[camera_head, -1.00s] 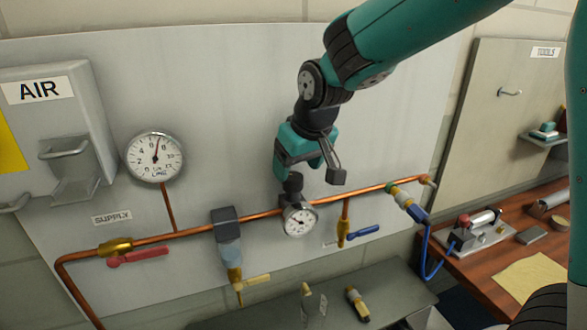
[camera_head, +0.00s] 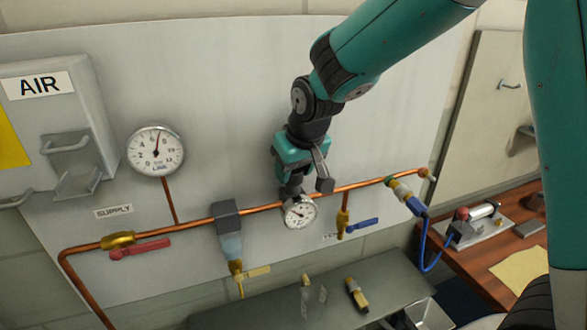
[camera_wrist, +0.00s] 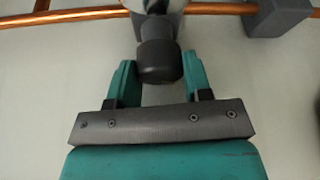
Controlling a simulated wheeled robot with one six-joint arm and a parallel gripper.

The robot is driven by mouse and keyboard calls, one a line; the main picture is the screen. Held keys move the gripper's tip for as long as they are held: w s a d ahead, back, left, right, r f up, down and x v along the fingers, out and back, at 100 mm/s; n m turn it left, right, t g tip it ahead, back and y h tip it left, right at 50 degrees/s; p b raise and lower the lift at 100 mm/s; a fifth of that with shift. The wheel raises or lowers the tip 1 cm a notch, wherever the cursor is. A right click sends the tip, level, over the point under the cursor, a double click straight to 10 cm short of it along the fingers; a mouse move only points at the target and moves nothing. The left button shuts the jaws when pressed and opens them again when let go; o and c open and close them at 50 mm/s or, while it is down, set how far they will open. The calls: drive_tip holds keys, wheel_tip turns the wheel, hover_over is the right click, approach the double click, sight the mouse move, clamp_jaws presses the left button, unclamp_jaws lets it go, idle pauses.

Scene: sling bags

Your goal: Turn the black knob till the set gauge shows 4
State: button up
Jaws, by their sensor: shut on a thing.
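The black knob (camera_wrist: 160,62) sits between the two teal fingers of my gripper (camera_wrist: 159,75) in the wrist view, and the gripper is shut on it. In the head view my gripper (camera_head: 293,182) reaches down to the knob just above the copper pipe, and it hides most of the knob. The set gauge (camera_head: 300,212) is the small round white dial right below the knob. Its dark needle lies aslant, but the numbers are too small to read. In the wrist view only a cut-off part of the gauge's surroundings shows at the top edge.
A larger line gauge (camera_head: 155,151) hangs at the left. The copper pipe (camera_head: 190,227) carries a red-handled valve (camera_head: 140,249), a grey-capped filter (camera_head: 227,230) and a blue-handled valve (camera_head: 360,228). A grey shelf (camera_head: 390,275) lies below.

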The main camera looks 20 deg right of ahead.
drive_tip(key=shift+m, duration=0.5)
drive_tip(key=o, duration=0.9)
drive_tip(key=shift+r, duration=0.1)
drive_tip(key=b+v, duration=0.2)
drive_tip(key=v, duration=0.6)
drive_tip(key=b+v, duration=0.2)
drive_tip(key=v, duration=0.7)
drive_tip(key=shift+s+a+r, duration=0.1)
drive_tip(key=shift+a+r, duration=0.05)
drive_tip(key=shift+a, duration=0.1)
